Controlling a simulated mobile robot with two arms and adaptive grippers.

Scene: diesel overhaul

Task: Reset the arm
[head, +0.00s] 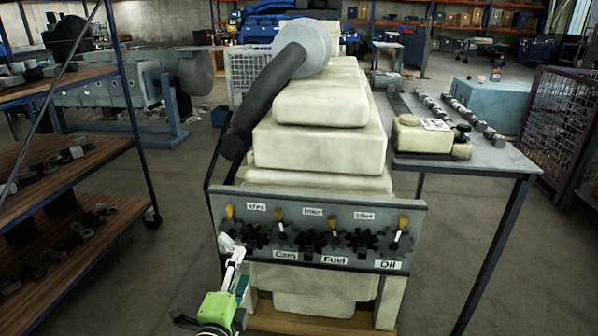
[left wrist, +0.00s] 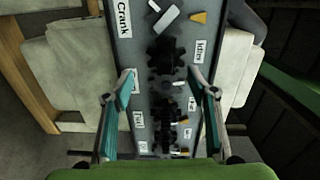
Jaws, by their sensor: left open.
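My left gripper (head: 232,250) is at the lower left corner of the grey gear panel (head: 340,214) on the front of the engine block. In the left wrist view the left gripper (left wrist: 162,82) is open, its two teal-padded fingers spread on either side of the panel (left wrist: 135,60). Dark gears (left wrist: 165,55) on the panel show between and beyond the fingers, and nothing is held. How far the fingertips are from the panel I cannot tell. My right gripper is not in view.
The pale engine block (head: 315,145) stands behind the panel. A table (head: 490,160) at the right bears a beige part (head: 422,138) and a shaft (head: 460,112). A wooden shelf rack (head: 60,185) with dark parts stands at the left. Floor between rack and engine is clear.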

